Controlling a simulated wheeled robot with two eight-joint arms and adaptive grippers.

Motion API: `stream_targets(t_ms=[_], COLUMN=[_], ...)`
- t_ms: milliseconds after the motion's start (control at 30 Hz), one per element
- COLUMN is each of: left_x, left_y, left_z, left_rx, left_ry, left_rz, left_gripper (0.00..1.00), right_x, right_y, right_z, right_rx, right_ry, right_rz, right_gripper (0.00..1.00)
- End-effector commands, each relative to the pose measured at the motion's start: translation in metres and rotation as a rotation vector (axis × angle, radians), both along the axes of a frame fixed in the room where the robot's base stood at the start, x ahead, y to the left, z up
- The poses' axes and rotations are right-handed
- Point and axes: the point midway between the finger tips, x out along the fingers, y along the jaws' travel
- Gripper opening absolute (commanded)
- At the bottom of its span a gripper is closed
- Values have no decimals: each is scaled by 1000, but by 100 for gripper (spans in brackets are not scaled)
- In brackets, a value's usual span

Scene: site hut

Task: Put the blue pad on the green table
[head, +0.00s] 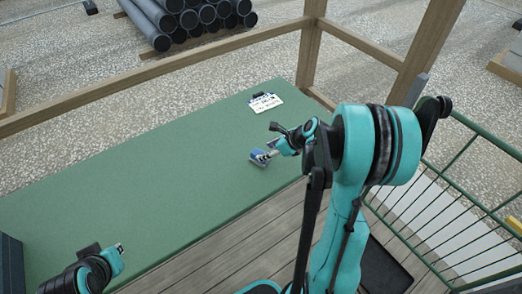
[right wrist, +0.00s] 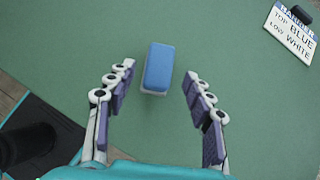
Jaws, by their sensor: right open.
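The blue pad (right wrist: 158,67) is a small block, blue on top with a paler lower edge. It appears to rest on the green table (head: 110,180), near the table's edge on my right arm's side. It also shows in the head view (head: 258,158), partly hidden by my right gripper. My right gripper (head: 270,151) is open just over the pad. In the right wrist view its fingers (right wrist: 158,78) stand apart on either side of the pad, with gaps on both sides. My left gripper (head: 119,250) is over the table's near left part; its jaws are too small to judge.
A white card with lettering (head: 266,103) and a dark clip lies at the table's far right corner. Wooden posts and rails (head: 170,66) border the table. A green railing (head: 450,195) stands at right. A dark object (head: 10,265) is at lower left. The table's middle is clear.

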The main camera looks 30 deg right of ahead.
Motion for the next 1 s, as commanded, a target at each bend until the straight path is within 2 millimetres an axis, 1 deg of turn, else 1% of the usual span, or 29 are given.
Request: stream_targets(t_ms=[33, 100, 200, 367, 467, 533, 567, 667, 700, 767, 800, 867, 900, 1000], left_x=[0, 0, 0, 0, 0, 0, 0, 0, 0, 0, 0, 0, 0, 0], left_y=[0, 0, 0, 0, 0, 0, 0, 0, 0, 0, 0, 0, 0, 0], left_z=[8, 13, 19, 24, 24, 24, 24, 24, 24, 24, 24, 24, 24, 24], left_rx=[0, 0, 0, 0, 0, 0, 0, 0, 0, 0, 0, 0, 0, 0], left_ry=[0, 0, 0, 0, 0, 0, 0, 0, 0, 0, 0, 0, 0, 0], left_rz=[0, 0, 0, 0, 0, 0, 0, 0, 0, 0, 0, 0, 0, 0], left_gripper=[0, 0, 0, 0, 0, 0, 0, 0, 0, 0, 0, 0, 0, 0], right_x=[-7, -16, -26, -36, -39, -42, -44, -55, -62, -74, -82, -96, -106, -127], right_y=[-4, -9, -14, -19, -12, 2, 11, 46, 60, 81, 94, 111, 121, 141], right_z=[13, 24, 37, 49, 55, 62, 67, 83, 89, 99, 104, 112, 116, 123], right_rx=[2, 0, 1, -1, -39, -122, -173, -399, -507, -669, -778, -939, -1043, -1281], right_ry=[1, 0, 1, 1, -8, -24, -35, -84, -110, -149, -176, -218, -246, -309], right_rz=[-4, -4, -3, -1, 46, 140, 200, 470, 600, 807, 948, 1159, 1297, 1621], right_gripper=[52, 52, 52, 52, 52, 52, 52, 52, 52, 52, 52, 52, 52, 52])
